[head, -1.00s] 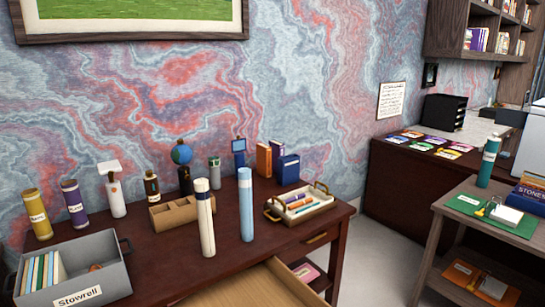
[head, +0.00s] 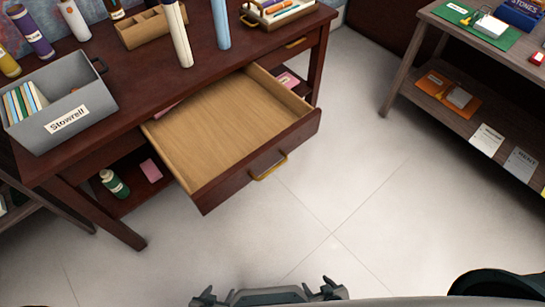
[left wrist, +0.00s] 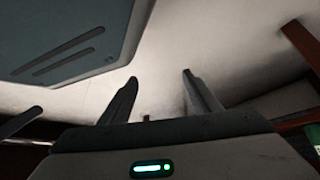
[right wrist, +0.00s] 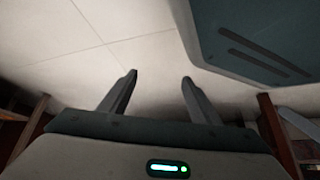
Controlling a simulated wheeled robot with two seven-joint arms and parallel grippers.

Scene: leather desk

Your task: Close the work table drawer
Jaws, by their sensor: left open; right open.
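The work table (head: 120,62) is dark reddish wood, at the upper left of the head view. Its wide drawer (head: 232,178) is pulled far out toward me. The drawer's pale wood inside looks empty. A brass handle (head: 269,167) sits on the drawer's dark front. In the left wrist view my left gripper (left wrist: 159,77) is open and empty, with pale floor beyond its fingers. In the right wrist view my right gripper (right wrist: 159,76) is open and empty, also against pale floor. I cannot make out either gripper near the drawer in the head view.
A grey bin (head: 62,112) labelled Stowrell, a wooden organizer (head: 148,30) and tall cylinders stand on the table. A green bottle (head: 114,184) sits on its lower shelf. A grey-brown side table (head: 450,85) stands at right. Tiled floor (head: 345,175) before the drawer is clear.

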